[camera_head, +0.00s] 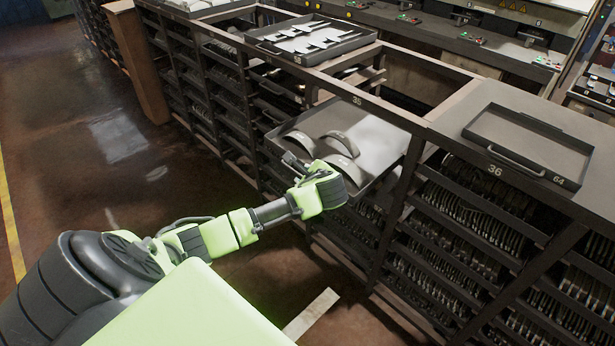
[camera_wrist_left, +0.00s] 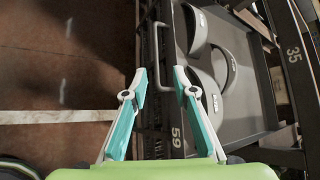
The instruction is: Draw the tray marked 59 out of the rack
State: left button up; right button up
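The tray marked 59 (camera_head: 382,143) is a grey metal tray that sticks out of the rack (camera_head: 408,190) below the label 35. Several curved brake shoes (camera_head: 341,143) lie in it. In the left wrist view the tray (camera_wrist_left: 248,98) shows its number 59 on the front edge and a bar handle (camera_wrist_left: 154,50) along that edge. My left gripper (camera_wrist_left: 159,76) is open, with its teal fingers apart and the handle between them as seen from the wrist. I cannot tell whether either finger touches it. In the head view my left gripper (camera_head: 297,165) is at the tray's front edge, partly hidden by the wrist.
A tray marked 64 (camera_head: 527,145) lies empty on the rack top at right. A tray with flat parts (camera_head: 310,40) lies on top at the back. Filled shelves stand below. The floor (camera_head: 105,150) at left is clear.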

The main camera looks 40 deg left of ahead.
pick_arm(q)
jog(key=shift+v, duration=2.15)
